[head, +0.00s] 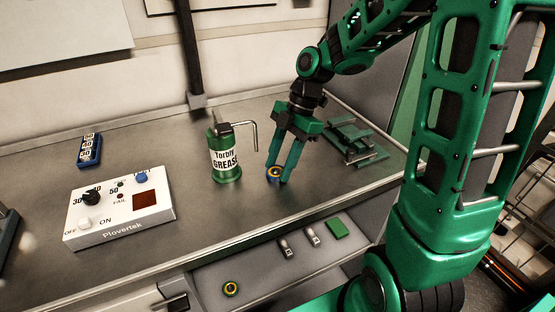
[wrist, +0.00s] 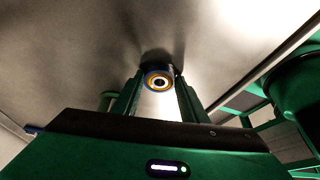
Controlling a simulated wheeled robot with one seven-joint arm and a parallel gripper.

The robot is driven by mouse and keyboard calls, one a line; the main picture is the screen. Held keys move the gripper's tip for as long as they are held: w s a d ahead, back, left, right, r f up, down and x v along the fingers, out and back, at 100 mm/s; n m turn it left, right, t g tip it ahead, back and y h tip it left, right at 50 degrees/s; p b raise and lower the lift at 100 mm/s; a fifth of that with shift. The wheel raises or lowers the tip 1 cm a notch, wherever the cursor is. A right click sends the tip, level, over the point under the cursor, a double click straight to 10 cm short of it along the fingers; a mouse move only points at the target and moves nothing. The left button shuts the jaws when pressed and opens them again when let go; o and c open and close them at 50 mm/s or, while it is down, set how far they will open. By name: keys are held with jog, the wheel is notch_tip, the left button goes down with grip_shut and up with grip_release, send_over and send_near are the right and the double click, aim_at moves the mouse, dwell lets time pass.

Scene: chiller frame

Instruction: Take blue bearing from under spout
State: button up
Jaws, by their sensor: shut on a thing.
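The blue bearing (head: 274,173) is a small ring with a yellow inner band, low between the fingertips of my gripper (head: 280,176) in the head view. The wrist view shows the bearing (wrist: 159,80) face-on between the two green fingers, and my gripper (wrist: 158,92) is shut on it. The bearing is at or close to the bench top; I cannot tell if it touches. The green grease dispenser (head: 225,155) stands upright to the left. Its bent metal spout (head: 255,135) ends above and left of the bearing.
A green fixture (head: 352,140) lies right of my gripper.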

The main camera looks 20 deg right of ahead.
jog(key=shift+s+d, duration=0.2)
jog(key=shift+s, duration=0.1)
jog(key=o, duration=1.2)
jog(key=v, duration=1)
jog(key=shift+d+r, duration=0.2)
jog(key=shift+r, duration=0.15)
